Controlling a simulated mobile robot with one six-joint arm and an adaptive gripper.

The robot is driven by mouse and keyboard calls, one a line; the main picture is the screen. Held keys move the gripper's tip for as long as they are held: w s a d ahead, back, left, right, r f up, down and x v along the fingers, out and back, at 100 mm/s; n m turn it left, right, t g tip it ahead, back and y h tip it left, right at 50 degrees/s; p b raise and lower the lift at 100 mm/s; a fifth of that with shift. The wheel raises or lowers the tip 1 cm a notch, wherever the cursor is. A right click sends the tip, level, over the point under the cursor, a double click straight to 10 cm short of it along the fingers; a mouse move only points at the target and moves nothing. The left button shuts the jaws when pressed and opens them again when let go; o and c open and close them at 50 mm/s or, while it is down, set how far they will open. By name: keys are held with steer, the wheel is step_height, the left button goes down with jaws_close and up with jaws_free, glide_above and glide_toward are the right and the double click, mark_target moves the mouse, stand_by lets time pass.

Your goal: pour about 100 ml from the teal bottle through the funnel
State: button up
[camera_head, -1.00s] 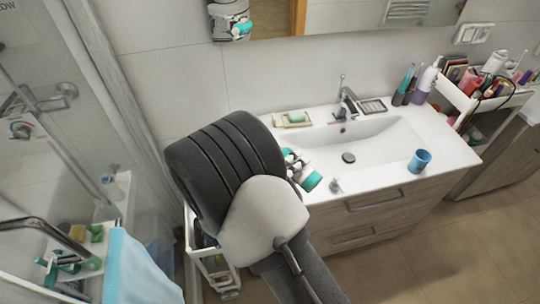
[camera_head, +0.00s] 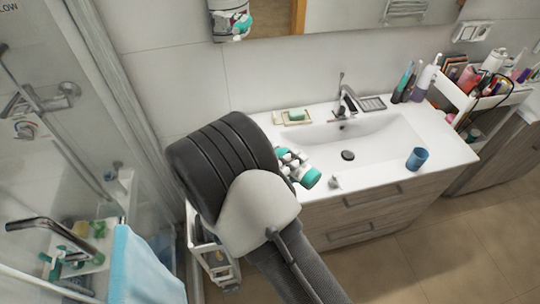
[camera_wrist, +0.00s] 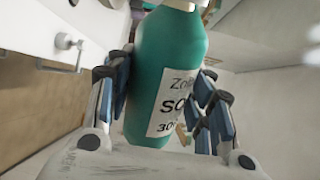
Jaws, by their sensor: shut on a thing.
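The teal bottle (camera_wrist: 165,60) stands between the fingers in the wrist view, neck up, with a white label facing the camera; its top is cut off by the frame. My gripper (camera_wrist: 165,95) is shut around its body. In the head view, the bottle's teal end (camera_head: 311,178) shows beside my gripper (camera_head: 296,166), over the left front of the washbasin counter; most of it is hidden. A small pale object (camera_head: 335,182) sits at the counter's front edge, just right of the bottle. I cannot tell whether it is the funnel.
The white counter (camera_head: 440,150) holds a blue cup (camera_head: 417,159) at right, a soap dish (camera_head: 292,117) at the back left, and a tap (camera_head: 346,100). A crowded white cart (camera_head: 455,95) stands at right. A blue towel (camera_head: 140,268) hangs at left.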

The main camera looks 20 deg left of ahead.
steer(key=shift+a+r+n+p, duration=0.1)
steer(key=shift+r+n+p, duration=0.6)
steer(key=shift+p, duration=0.8)
steer(key=shift+w+a+r+n+h+p, duration=0.15)
steer(key=shift+r+n+p, duration=0.25)
steer(key=shift+r+p, duration=0.45)
steer(key=shift+a+r+n+h+p, duration=0.15)
steer(key=shift+r+n+p, duration=0.3)
steer(key=shift+p, duration=0.55)
steer(key=shift+w+a+r+n+p, duration=0.2)
steer(key=shift+a+r+n+p, duration=0.15)
steer(key=shift+r+n+p, duration=0.45)
steer(key=shift+w+a+r+n+p, duration=0.15)
steer(key=shift+a+r+n+p, duration=0.2)
steer(key=shift+n+p, duration=0.85)
stand_by(1.0)
